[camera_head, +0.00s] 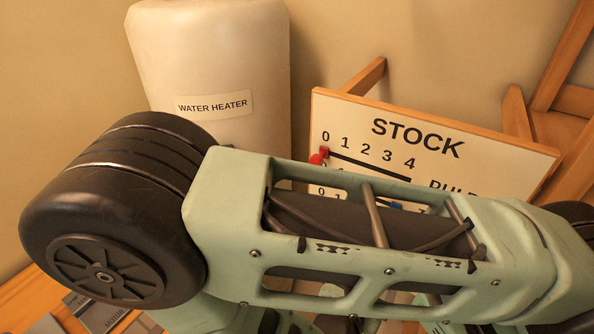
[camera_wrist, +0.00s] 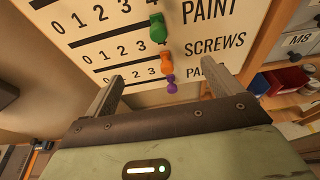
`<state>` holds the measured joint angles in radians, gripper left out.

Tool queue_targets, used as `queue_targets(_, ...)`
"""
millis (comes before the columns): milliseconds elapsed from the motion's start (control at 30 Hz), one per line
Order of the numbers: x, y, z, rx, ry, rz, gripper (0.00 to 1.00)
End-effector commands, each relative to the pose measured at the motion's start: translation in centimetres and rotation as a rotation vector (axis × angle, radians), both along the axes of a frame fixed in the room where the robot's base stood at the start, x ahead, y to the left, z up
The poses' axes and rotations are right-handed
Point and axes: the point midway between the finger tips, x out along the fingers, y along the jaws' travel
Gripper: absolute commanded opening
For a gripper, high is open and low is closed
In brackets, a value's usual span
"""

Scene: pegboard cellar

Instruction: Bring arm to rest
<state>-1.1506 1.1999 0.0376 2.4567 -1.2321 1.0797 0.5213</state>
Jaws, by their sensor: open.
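My gripper (camera_wrist: 162,74) shows in the wrist view, its two fingers apart with nothing held between them. It faces the lower part of the cream STOCK board (camera_wrist: 95,45); the gap between fingers and board is hard to judge. A green peg (camera_wrist: 157,28), an orange peg (camera_wrist: 166,63) and a purple peg (camera_wrist: 171,85) sit near the right ends of the board's number rows. In the head view my arm spans the picture and covers the lower part of the STOCK board (camera_head: 350,110). My gripper is not visible there.
A white water heater (camera_head: 215,60) stands behind my arm at the left. A red peg (camera_head: 318,158) sits near 0 on the board's top row. Wooden framing (camera_head: 560,65) is at the right. In the wrist view, a drawer marked M8 (camera_wrist: 297,40) is at the right.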

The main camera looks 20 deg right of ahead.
Motion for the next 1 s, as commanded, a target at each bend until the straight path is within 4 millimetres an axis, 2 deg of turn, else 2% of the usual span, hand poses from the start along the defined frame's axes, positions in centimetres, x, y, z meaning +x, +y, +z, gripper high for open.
queue_targets(233,-0.4,0.2,-0.1,0.045,-0.007,-0.082,0.91)
queue_targets(467,-2.4,1.5,0.4,0.251,-0.022,-0.425,0.91)
queue_targets(733,-4.4,4.6,1.4,0.583,-0.031,-0.824,0.91)
queue_targets(1000,-4.6,8.6,3.1,0.983,-0.067,-1.130,0.91)
